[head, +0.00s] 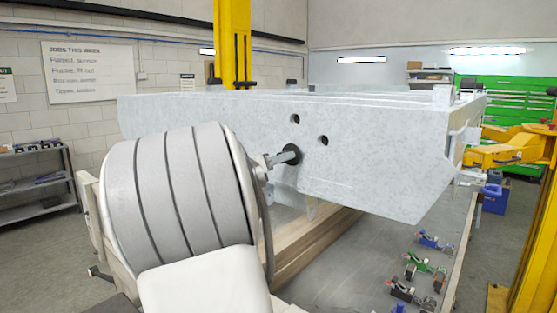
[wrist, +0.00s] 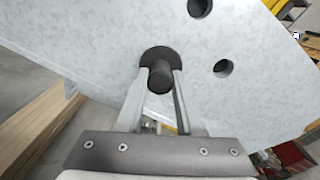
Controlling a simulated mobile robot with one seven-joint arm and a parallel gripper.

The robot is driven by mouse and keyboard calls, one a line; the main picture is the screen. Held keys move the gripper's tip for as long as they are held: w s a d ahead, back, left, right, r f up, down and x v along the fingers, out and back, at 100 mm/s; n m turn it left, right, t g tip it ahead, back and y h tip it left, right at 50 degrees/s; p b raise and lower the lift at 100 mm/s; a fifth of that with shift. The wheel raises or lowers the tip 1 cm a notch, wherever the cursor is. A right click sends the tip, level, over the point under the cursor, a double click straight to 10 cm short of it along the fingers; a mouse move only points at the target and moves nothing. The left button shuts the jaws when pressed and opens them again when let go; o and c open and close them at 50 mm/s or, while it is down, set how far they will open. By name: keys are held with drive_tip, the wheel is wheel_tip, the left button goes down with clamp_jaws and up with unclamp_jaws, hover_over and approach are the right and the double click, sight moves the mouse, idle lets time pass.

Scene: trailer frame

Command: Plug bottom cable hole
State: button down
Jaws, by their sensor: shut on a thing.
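The pale galvanised trailer frame (head: 400,140) fills the middle of the head view. Its end plate (wrist: 110,65) fills much of the wrist view. My gripper (head: 284,157) reaches the plate; in the wrist view my gripper (wrist: 161,76) has its two fingers closed around the stem of a black plug (wrist: 157,56). The plug's round flange faces the plate, at or very near its surface. I cannot tell whether it is seated; any hole behind it is hidden. Two dark open holes show: an upper one (head: 295,119) and one lower to its right (head: 323,140).
Timber beams (head: 310,245) lie below the frame. A yellow post (head: 233,45) rises behind the frame, and a yellow lift arm (head: 505,150) stands at right. A shelf (head: 38,180) is at left.

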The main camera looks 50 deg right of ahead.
drive_tip(key=shift+d+r, duration=0.1)
drive_tip(key=shift+d, duration=0.45)
drive_tip(key=shift+c, duration=2.4)
unclamp_jaws()
drive_tip(key=s+a+b, duration=0.1)
drive_tip(key=s+a, duration=0.1)
drive_tip(key=a, duration=1.5)
drive_tip(key=shift+a, duration=0.1)
